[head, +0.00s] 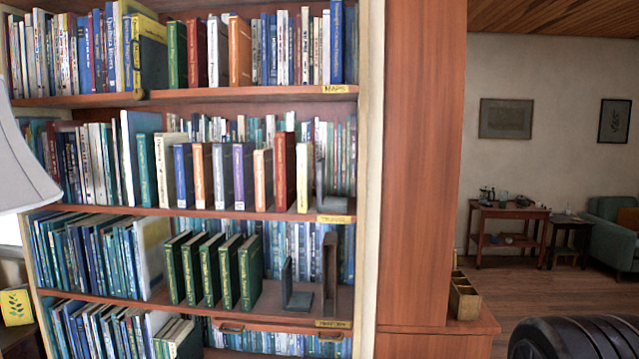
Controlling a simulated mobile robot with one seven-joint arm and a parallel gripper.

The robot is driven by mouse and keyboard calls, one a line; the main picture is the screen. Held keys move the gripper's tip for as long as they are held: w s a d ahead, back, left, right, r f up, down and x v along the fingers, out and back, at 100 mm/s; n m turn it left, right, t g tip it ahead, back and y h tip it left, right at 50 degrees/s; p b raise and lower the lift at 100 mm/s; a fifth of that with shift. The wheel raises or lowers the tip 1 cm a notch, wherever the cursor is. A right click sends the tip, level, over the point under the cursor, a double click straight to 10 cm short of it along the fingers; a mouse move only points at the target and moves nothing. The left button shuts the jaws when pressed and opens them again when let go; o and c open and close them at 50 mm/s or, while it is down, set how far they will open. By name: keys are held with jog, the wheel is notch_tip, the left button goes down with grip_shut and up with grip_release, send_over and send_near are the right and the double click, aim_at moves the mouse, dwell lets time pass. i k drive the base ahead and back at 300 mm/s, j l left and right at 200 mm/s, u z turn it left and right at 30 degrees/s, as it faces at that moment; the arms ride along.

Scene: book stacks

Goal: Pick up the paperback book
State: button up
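Many books stand upright in a wooden bookcase; I cannot tell which one is the paperback book. Several matching green books (212,270) stand apart on the shelf below. A small yellow book-like item with a leaf pattern (16,306) is at the lower left edge. My gripper is not in view, so whether it holds anything is hidden.
A grey bookend (296,288) and a brown upright piece (330,275) stand right of the green books. A lampshade (22,160) is at the left edge. A small wooden box (464,298) sits on a ledge. Open floor (510,290) lies right, before a side table (508,213) and armchair (612,235).

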aim_at(305, 149)
jog(key=l+u, duration=0.1)
jog(key=u, duration=0.2)
jog(key=l+u, duration=0.1)
jog(key=u, duration=0.2)
jog(key=l+u, duration=0.15)
jog(key=l, duration=0.3)
jog(key=k+l+u, duration=0.2)
jog(key=l, duration=0.25)
jog(key=i, duration=0.1)
